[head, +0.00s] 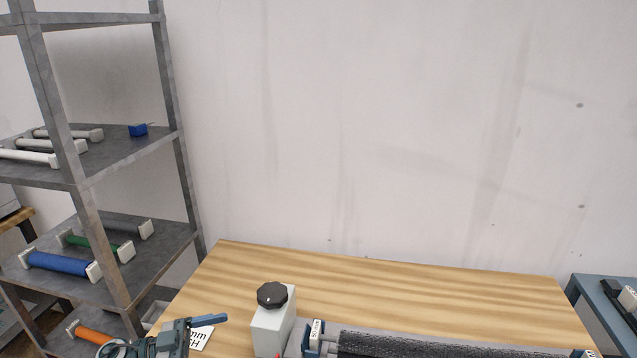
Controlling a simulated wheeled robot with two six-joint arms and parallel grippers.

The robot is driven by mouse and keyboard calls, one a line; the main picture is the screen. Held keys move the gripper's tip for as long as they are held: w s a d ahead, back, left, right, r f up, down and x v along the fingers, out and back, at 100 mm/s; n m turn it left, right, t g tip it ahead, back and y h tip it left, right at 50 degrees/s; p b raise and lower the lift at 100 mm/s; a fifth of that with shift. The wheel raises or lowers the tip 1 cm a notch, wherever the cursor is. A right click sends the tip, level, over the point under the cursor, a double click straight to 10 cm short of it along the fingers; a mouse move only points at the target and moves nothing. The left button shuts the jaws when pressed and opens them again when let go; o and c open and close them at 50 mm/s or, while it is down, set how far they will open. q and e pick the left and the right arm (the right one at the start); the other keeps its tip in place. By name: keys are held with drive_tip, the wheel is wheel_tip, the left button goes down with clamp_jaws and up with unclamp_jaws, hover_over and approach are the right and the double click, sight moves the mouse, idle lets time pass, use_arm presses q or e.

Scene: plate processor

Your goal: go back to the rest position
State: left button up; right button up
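What looks like part of my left gripper (207,321) shows at the bottom left of the head view. It is a grey-teal body with a blue-grey bar pointing right, over the left part of the wooden table (400,288). Its lower part is cut off by the picture edge, so I cannot tell whether it is open or shut. I see nothing held in it. My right gripper is not in view.
A metal shelf (128,163) at the left holds several rollers, including a blue one (58,264). A pale box with a black knob (272,295) stands on the table, beside a long dark roller (420,346). The table's back is clear.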

use_arm(q)
drive_tip(key=w+a+r+n+t+y, duration=0.2)
drive_tip(key=a+r+n+t+y, duration=0.25)
drive_tip(key=n+t+y, duration=1)
drive_tip(key=s+a+f+n+g+y, duration=0.2)
drive_tip(key=s+a+f+n+y, duration=0.25)
drive_tip(key=a+f+y, duration=0.2)
drive_tip(key=s+d+f+m+g, duration=0.15)
drive_tip(key=s+f+g, duration=0.25)
drive_tip(key=s, duration=0.4)
drive_tip(key=s+d+f+m+g+h, duration=0.1)
drive_tip(key=s+d+f+g, duration=0.2)
drive_tip(key=s, duration=0.5)
drive_tip(key=s+f+m+g, duration=0.1)
drive_tip(key=s+f+g, duration=0.3)
drive_tip(key=s+g, duration=0.3)
wheel_tip(320, 180, down, 32)
drive_tip(key=s+a+b, duration=0.1)
drive_tip(key=a, duration=0.2)
drive_tip(key=s+f+g+b, duration=0.1)
drive_tip(key=s+f, duration=1.7)
drive_tip(key=f, duration=0.2)
drive_tip(key=shift+s+a, duration=0.35)
drive_tip(key=shift+a, duration=0.1)
